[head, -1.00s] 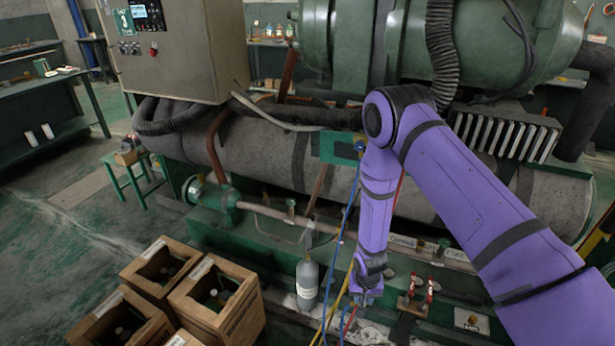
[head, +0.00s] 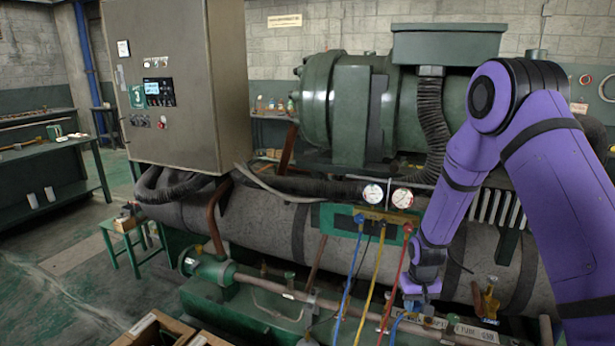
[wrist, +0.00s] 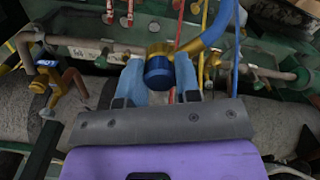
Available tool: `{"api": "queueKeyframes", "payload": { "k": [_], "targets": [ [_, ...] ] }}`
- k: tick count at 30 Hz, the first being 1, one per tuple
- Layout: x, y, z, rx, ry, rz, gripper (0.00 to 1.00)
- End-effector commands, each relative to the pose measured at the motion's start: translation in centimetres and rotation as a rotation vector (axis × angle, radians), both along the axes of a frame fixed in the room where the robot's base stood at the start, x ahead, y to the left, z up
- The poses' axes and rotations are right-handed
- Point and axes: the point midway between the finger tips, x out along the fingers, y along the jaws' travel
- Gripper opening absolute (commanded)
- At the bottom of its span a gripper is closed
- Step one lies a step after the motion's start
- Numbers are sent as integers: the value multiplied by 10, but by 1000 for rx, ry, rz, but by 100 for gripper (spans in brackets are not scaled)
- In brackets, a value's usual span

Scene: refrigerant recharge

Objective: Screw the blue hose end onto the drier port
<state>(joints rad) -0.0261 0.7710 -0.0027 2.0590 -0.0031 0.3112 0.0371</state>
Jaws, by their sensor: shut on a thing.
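My gripper (head: 420,300) is shut on the blue hose end (wrist: 159,70), whose blue collar sits between the two fingertips in the wrist view. A brass fitting and the blue hose (wrist: 216,27) curve away from it towards the top right. In the head view the hose end is too small to make out. A brass valve fitting (head: 490,298) stands on the labelled pipe to the right of my gripper; it also shows in the wrist view (wrist: 40,84), apart from the hose end, at the left. I cannot tell for certain whether this is the drier port.
The gauge manifold (head: 382,224) hangs left of my gripper with blue, yellow (head: 372,275) and red hoses hanging close by. The big grey tank (head: 280,228) lies behind. Red-handled valves (wrist: 130,12) show at the top of the wrist view. A control cabinet (head: 170,90) stands left.

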Motion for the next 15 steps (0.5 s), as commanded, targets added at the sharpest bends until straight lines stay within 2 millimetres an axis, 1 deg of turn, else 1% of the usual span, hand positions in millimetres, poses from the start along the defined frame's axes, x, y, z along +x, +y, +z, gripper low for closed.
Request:
{"api": "queueKeyframes", "payload": {
  "k": [1, 6, 11, 15],
  "targets": [
    [1, -4, 7, 1, -2, 1, 4],
    [1, -11, 18, 2, -1, 9, 4],
    [1, -12, 19, 2, 1, 9, 4],
    [9, -13, 13, 0, 6, -21, 4]
  ]
}}
